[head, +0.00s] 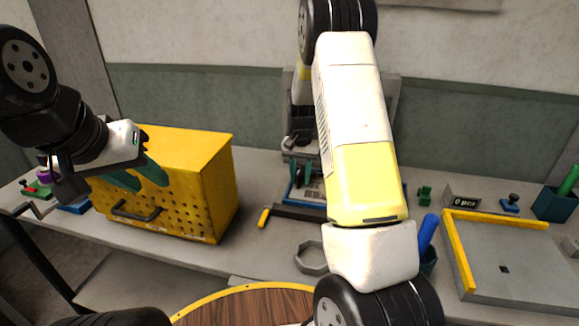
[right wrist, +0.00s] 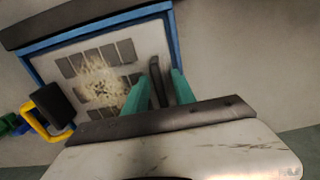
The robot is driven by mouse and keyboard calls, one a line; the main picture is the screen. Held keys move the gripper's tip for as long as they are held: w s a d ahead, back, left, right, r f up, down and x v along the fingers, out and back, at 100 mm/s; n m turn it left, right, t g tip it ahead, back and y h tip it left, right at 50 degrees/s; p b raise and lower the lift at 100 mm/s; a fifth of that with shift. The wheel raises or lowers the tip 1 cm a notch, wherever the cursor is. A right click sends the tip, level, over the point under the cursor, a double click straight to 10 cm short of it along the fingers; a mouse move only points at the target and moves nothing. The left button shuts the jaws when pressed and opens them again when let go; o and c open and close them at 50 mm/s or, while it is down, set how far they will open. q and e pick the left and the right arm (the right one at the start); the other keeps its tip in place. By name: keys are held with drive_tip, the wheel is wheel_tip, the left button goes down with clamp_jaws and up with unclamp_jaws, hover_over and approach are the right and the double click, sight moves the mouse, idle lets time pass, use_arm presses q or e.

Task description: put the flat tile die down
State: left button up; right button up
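My right gripper (right wrist: 165,82) shows two green fingers in the right wrist view, with a thin dark piece (right wrist: 158,84) between them, seen nearly edge-on. I take it for the flat tile die; it looks gripped. It is over or against a blue-framed plate (right wrist: 75,34) with rows of grey rectangles; contact cannot be told. In the head view the right fingertips (head: 299,172) show at the blue frame (head: 291,197), and my own right arm hides part of it. My left gripper (head: 138,176) is open and empty, in front of the yellow box.
The perforated yellow box (head: 205,185) stands at left on the grey bench. A grey hexagonal ring (head: 311,258) lies front centre. A yellow-edged grey board (head: 515,262) lies at right, beside a green-blue holder (head: 553,204). A round wooden top (head: 245,305) is nearest.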

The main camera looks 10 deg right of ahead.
drive_tip(key=shift+r, duration=0.1)
wheel_tip(320, 180, up, 12)
drive_tip(key=s+a+r+n+t+y, duration=0.2)
drive_tip(key=s+a+r+n+t, duration=0.1)
drive_tip(key=s+r, duration=1)
drive_tip(key=s+a+n+t, duration=0.2)
drive_tip(key=s+a+t, duration=0.1)
drive_tip(key=s, duration=1.3)
drive_tip(key=shift+s+n, duration=0.3)
drive_tip(key=shift+n, duration=0.1)
drive_tip(key=shift+a, duration=0.1)
